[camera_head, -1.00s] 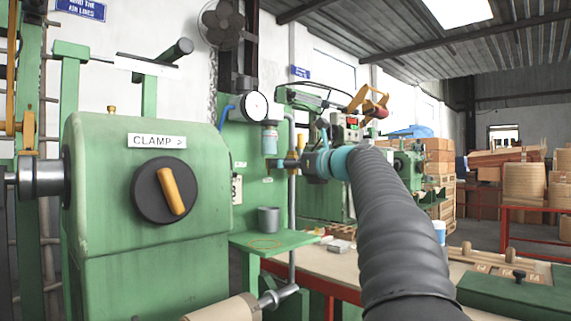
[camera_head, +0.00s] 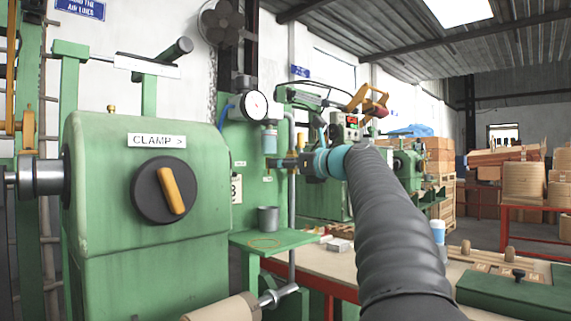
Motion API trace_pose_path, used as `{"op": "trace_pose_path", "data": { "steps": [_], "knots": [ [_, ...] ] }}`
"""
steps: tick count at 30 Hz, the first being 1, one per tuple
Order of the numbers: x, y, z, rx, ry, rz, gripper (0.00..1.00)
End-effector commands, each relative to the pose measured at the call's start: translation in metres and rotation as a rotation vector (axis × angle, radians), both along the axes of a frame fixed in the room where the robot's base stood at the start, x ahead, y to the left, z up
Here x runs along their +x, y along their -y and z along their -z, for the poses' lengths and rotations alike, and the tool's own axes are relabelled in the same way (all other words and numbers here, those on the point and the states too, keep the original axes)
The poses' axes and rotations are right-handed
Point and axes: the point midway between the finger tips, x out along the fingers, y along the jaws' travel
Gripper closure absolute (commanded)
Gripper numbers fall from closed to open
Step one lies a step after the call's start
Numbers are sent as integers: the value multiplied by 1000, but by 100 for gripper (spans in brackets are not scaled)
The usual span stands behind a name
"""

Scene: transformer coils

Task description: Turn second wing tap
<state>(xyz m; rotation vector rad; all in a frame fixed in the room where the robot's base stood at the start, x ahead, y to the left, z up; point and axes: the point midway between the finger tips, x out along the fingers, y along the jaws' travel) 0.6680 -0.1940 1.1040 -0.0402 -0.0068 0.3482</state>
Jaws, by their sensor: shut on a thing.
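My gripper (camera_head: 283,162) reaches from the right along my dark sleeved arm to the green panel (camera_head: 250,190). It is shut at the vertical grey pipe (camera_head: 292,215), below the round pressure gauge (camera_head: 255,104) and right beside the blue-grey filter bowl (camera_head: 269,140). The fingers are small and dark in this view. The wing tap between them is mostly hidden, and its angle cannot be made out.
A green machine with a CLAMP label (camera_head: 157,141) and orange-handled knob (camera_head: 171,190) stands at left. A green shelf (camera_head: 290,240) bears a grey cup (camera_head: 268,218). The workbench (camera_head: 340,262) holds a blue-and-white cup (camera_head: 438,232). Cartons stand at far right.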

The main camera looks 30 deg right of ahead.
Motion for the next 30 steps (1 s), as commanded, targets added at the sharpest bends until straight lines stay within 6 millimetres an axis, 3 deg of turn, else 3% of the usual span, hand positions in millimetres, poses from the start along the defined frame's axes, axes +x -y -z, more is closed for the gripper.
{"op": "trace_pose_path", "data": {
  "steps": [8, 30],
  "knots": [
    [0, -1, -1, -158, 57, 0, 75],
    [-1, -3, 2, -813, 297, 0, 75]
  ]
}}
